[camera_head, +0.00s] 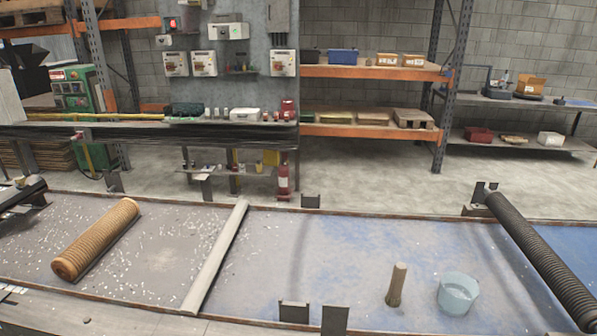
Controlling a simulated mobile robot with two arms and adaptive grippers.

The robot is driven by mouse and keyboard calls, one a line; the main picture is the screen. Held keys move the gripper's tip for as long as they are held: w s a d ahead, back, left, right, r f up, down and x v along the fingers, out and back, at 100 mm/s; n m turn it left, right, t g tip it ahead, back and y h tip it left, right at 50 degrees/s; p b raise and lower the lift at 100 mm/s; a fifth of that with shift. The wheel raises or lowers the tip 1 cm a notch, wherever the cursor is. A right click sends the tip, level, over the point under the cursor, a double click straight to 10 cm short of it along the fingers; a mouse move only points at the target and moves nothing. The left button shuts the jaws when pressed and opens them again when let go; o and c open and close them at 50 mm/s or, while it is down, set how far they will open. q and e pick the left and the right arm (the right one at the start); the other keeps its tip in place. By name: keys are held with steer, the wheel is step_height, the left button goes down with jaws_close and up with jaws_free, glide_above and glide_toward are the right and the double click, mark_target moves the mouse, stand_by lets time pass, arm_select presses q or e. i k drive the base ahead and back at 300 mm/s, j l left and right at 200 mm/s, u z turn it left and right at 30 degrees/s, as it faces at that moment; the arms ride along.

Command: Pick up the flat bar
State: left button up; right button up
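A long, narrow, pale grey bar (216,257), which looks like the flat bar, lies across the worn table (330,250). It runs from the table's far edge down to its near edge, slanting to the lower left. Nothing covers it. Neither of my grippers can be made out in this view.
A brown ribbed roll (97,240) lies left of the bar. Right of it stand a brown upright peg (396,285) and a translucent blue bucket (458,293). A black ribbed roller (540,258) crosses the right side. Metal brackets (335,320) rise at the near edge. The table just right of the bar is clear.

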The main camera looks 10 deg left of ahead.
mark_target(193, 300)
steer(key=j+z, duration=0.35)
steer(key=j, duration=0.2)
steer(key=k+j+z, duration=0.1)
steer(key=j+z, duration=0.2)
steer(key=j, duration=0.2)
steer(key=k+j+z, duration=0.15)
steer(key=j+z, duration=0.2)
steer(key=j, duration=0.15)
